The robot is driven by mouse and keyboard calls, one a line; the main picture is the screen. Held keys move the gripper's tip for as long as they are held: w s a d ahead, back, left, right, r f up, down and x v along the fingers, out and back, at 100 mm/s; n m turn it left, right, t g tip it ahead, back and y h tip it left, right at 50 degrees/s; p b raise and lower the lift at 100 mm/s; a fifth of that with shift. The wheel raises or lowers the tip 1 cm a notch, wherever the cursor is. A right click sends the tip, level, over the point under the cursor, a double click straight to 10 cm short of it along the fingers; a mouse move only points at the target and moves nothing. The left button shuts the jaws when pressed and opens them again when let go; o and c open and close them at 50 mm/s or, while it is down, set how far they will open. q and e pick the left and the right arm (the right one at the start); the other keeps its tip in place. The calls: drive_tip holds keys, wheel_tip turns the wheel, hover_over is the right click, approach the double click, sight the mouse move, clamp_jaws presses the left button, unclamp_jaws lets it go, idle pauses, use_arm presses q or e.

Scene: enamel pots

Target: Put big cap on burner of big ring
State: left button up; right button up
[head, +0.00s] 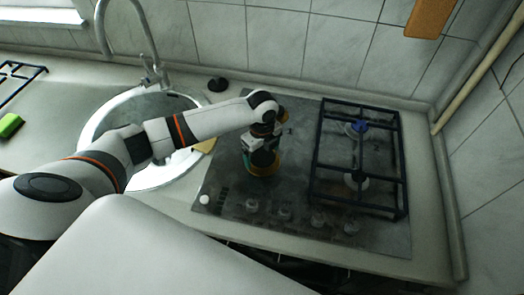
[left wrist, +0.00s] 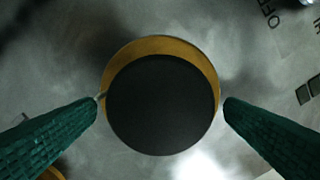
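The big cap is a flat black disc (left wrist: 162,108) in the left wrist view. It lies over a brass-coloured burner ring (left wrist: 150,46), whose rim shows as a crescent along the top and sides. The cap looks off-centre toward the bottom of that picture; I cannot tell whether it is fully seated. My left gripper (left wrist: 160,104) has its green fingers on either side of the cap, with narrow gaps visible, so it looks open. In the head view the left gripper (head: 262,158) points down at the hob, with the brass ring (head: 264,172) under it. My right gripper is out of view.
Black grates (head: 313,150) cover the hob's right half. Several knobs (head: 285,214) line the front of the hob (head: 232,205). A sink (head: 165,178) with a tap (head: 150,60) is at left. A small black object (head: 217,84) sits on the back counter.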

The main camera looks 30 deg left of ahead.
sight(262, 156)
use_arm(q)
drive_tip(key=shift+r, duration=0.45)
wheel_tip(262, 156, up, 11)
drive_tip(key=b, duration=0.1)
drive_tip(key=shift+r, duration=0.2)
idle(0.7)
drive_tip(key=shift+s+f, duration=0.1)
